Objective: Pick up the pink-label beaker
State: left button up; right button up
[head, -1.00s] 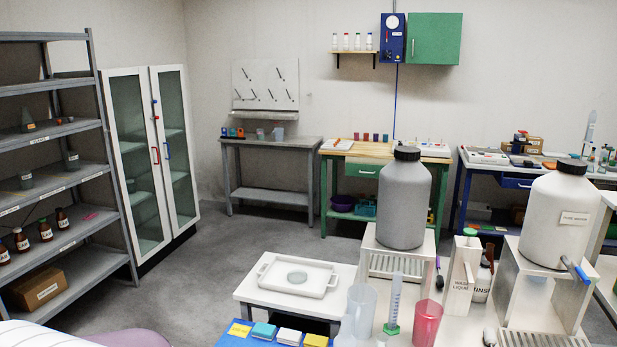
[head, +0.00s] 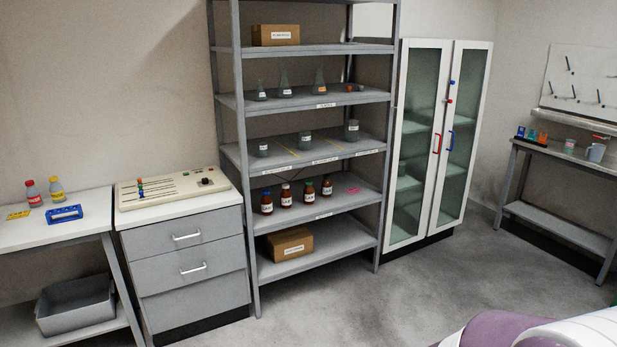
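No beaker with a clearly pink label can be made out in the head view. Three small grey glass beakers stand on the middle level of the metal shelf rack (head: 236,160): a left one (head: 263,149), a middle one (head: 305,143) and a right, taller-standing one (head: 352,131). Their labels look whitish and are too small to read. A flat pink patch (head: 353,190) lies on the level below, right of the brown bottles. Neither of my grippers is in view; only a purple and white part, likely of my own body, shows at the bottom right.
Conical flasks (head: 285,82) stand on the level above the beakers, brown bottles (head: 285,195) below. A drawer cabinet (head: 185,262) adjoins the rack on the left, a glass-door cabinet (head: 437,150) on the right. The grey floor (head: 400,300) in front is clear.

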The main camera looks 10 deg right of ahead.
aim_at(569, 148)
jog(key=i+j+u, duration=0.25)
jog(key=i, duration=0.4)
jog(key=i+l+u, duration=0.1)
jog(key=i+u, duration=0.15)
jog(key=i, duration=0.45)
jog(key=i+l+z, duration=0.1)
jog(key=i+z, duration=0.65)
jog(key=z, duration=0.15)
jog(key=i+j+z, duration=0.2)
jog(key=z, duration=0.25)
jog(key=i+l+z, duration=0.2)
jog(key=i+z, duration=1.25)
jog(key=i, duration=2.45)
jog(key=i+l+u, duration=0.1)
jog(key=i, duration=0.45)
jog(key=i+l, duration=0.15)
jog(key=i, duration=0.4)
jog(key=i+l+u, duration=0.1)
jog(key=i, duration=0.4)
jog(key=i+l, duration=0.15)
jog(key=i, duration=0.4)
jog(key=i+l+u, duration=0.1)
jog(key=i, duration=0.45)
jog(key=i+l+u, duration=0.35)
jog(key=i+l, duration=0.25)
